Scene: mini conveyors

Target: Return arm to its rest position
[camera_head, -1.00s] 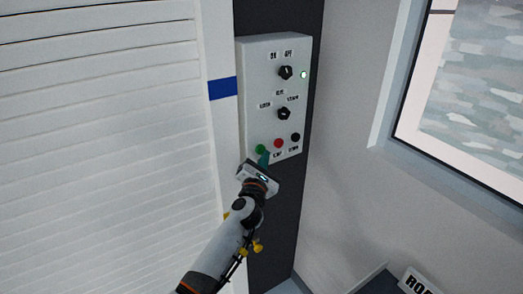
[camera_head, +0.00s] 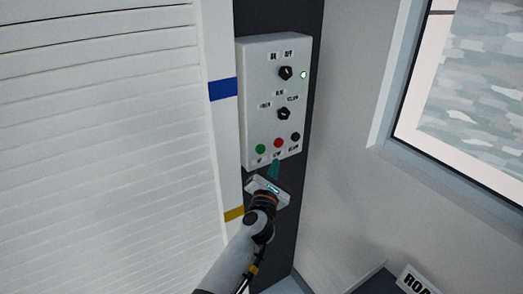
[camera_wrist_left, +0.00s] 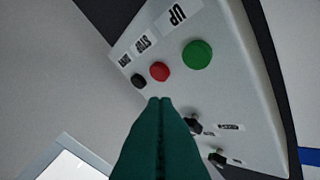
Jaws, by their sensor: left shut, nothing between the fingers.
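My left gripper (camera_head: 274,169) is shut and empty, its teal fingertips just below the lower edge of the control box (camera_head: 261,92) in the head view. The fingers also fill the lower middle of the left wrist view (camera_wrist_left: 161,130), pressed together, with the box behind them. The box carries a green button (camera_head: 260,149), a red button (camera_head: 278,143) and a black button (camera_head: 295,137) in its bottom row. Two black knobs, the upper one (camera_head: 285,73) and the lower one (camera_head: 284,114), sit above. My right gripper is not in view.
A white slatted shutter (camera_head: 105,150) with a white frame post fills the left. The box hangs on a dark column (camera_head: 275,225). A grey wall with a window (camera_head: 465,110) is at the right. A dark object with a white lettered sign (camera_head: 420,281) is at the lower right.

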